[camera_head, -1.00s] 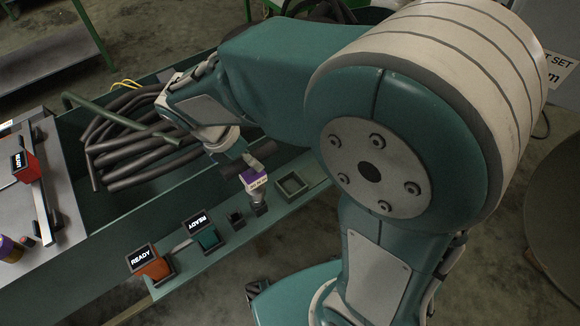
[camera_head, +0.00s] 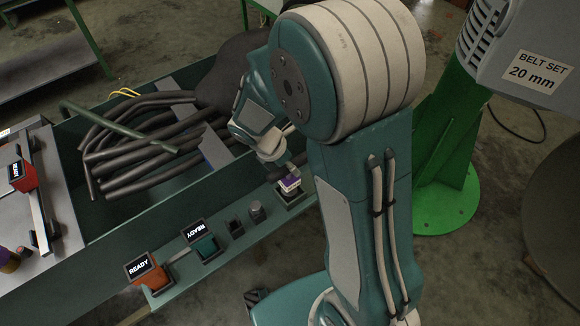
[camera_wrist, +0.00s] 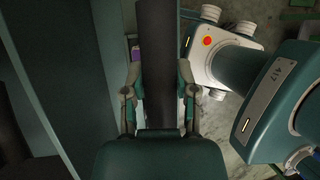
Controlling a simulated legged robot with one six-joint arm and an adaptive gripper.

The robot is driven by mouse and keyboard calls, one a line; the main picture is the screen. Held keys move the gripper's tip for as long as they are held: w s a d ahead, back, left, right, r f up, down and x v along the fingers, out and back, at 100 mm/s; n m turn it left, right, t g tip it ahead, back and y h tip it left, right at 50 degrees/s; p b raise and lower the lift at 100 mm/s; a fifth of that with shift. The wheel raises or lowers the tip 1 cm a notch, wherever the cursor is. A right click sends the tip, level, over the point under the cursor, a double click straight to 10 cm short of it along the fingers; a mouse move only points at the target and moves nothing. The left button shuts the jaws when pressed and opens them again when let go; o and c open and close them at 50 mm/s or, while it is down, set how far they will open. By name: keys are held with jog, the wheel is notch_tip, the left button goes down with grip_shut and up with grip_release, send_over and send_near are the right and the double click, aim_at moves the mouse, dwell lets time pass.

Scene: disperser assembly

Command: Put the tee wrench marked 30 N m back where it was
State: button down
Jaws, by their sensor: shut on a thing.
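The tee wrench has a purple head with a white label (camera_head: 289,184); the label's text is too small to read. Its dark bar handle also shows in the wrist view (camera_wrist: 156,60), running up between the fingers, with a bit of purple beside it. My gripper (camera_head: 277,167) is shut on this handle. The purple head is at the square dark holder (camera_head: 290,196) at the right end of the green ledge. I cannot tell whether it is seated in it or just above. In the wrist view my gripper (camera_wrist: 158,82) has one finger on each side of the handle.
On the ledge (camera_head: 225,255) stand a grey round post (camera_head: 257,212), a small dark holder (camera_head: 235,227), a teal READY box (camera_head: 204,243) and an orange READY box (camera_head: 147,272). A green bin behind holds dark hoses (camera_head: 150,160). A green machine stand (camera_head: 445,190) is at right.

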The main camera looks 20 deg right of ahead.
jog(key=shift+f, duration=0.4)
jog(key=shift+c, duration=2)
grip_release()
jog(key=s+v, duration=0.1)
jog(key=v, duration=1.1)
jog(key=s+d+r+m+t+y, duration=0.2)
jog(key=s+r+m, duration=0.3)
jog(key=m, duration=0.6)
jog(key=s+d+r+m+t+y, duration=0.2)
jog(key=s+r+m, duration=0.4)
jog(key=m, duration=0.5)
jog(key=shift+s+d+r+t+y, duration=0.2)
jog(key=shift+s+d+t+y, duration=0.25)
jog(key=shift+s+t, duration=0.8)
jog(key=shift+s, duration=0.15)
